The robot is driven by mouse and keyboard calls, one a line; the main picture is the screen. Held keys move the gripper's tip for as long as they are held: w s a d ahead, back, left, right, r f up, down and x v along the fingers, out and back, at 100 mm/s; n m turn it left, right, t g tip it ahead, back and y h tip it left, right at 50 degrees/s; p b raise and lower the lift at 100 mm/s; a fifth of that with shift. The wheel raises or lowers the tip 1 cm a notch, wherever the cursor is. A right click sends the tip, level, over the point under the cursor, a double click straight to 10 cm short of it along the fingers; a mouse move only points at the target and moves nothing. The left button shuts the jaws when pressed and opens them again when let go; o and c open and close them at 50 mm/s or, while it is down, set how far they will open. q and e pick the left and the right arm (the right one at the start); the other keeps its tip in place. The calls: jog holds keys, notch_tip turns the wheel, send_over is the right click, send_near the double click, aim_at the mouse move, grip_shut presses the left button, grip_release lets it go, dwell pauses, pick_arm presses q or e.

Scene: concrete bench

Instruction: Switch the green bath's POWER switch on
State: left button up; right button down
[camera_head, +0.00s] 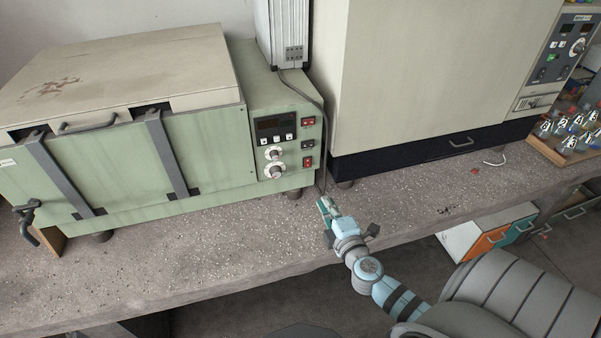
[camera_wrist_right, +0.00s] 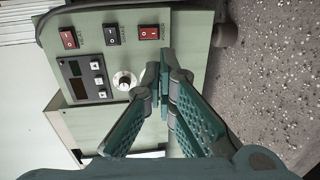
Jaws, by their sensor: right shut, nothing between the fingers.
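The green bath (camera_head: 130,170) stands on the bench at the left, with a control panel on its front right. The panel has two red switches, the upper one (camera_head: 309,121) and the lower one (camera_head: 308,162), with a black switch (camera_head: 307,144) between them. In the right wrist view they run left to right: red (camera_wrist_right: 69,38), black (camera_wrist_right: 111,34), red (camera_wrist_right: 148,32). Their labels are too small to read. My right gripper (camera_head: 323,203) is shut and empty, in front of the panel; its fingertips (camera_wrist_right: 163,68) appear just below the rightmost red switch. Contact is not visible. My left gripper is not in view.
A display (camera_head: 275,127) and two knobs, one upper (camera_head: 273,153) and one lower (camera_head: 275,171), sit left of the switches. A cable runs down beside the bath. A large cream cabinet (camera_head: 420,70) stands to the right. The bench front is mostly clear.

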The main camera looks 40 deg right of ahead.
jog(key=shift+w+d+r, duration=0.1)
jog(key=shift+r, duration=0.05)
jog(key=b, duration=0.2)
send_near(307, 166)
jog(key=x, duration=0.6)
jog(key=shift+w+d+f, duration=0.2)
jog(key=shift+f, duration=0.25)
jog(key=shift+w+d, duration=0.1)
jog(key=shift+w, duration=0.2)
